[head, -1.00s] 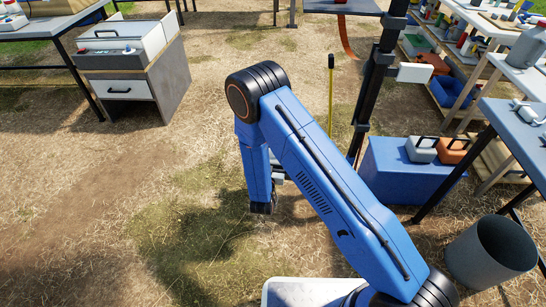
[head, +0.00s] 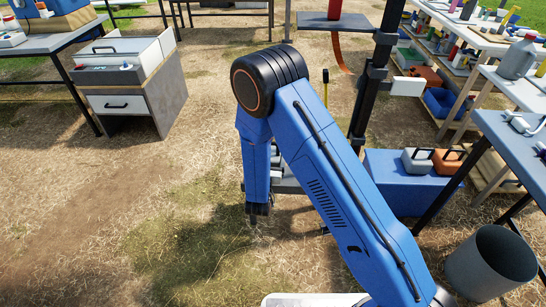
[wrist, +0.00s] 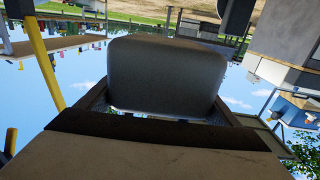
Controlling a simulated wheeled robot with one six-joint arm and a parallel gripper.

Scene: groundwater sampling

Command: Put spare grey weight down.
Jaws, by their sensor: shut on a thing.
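A grey block with rounded edges (wrist: 165,72), which looks like the spare grey weight, fills the middle of the wrist view. My gripper (wrist: 160,117) is shut on it, with dark finger parts at both sides of the block. In the head view my blue arm hides most of the gripper and the held block. Another grey weight (head: 416,163), with a dark handle, stands on a blue box (head: 408,197) at the right. It is beside an orange weight (head: 447,163).
A grey bin (head: 490,264) stands at the lower right, near a blue-topped table (head: 515,140). A dark post (head: 373,85) rises behind my arm. A drawer cabinet (head: 118,106) stands at the left. Grassy ground at the lower left is clear.

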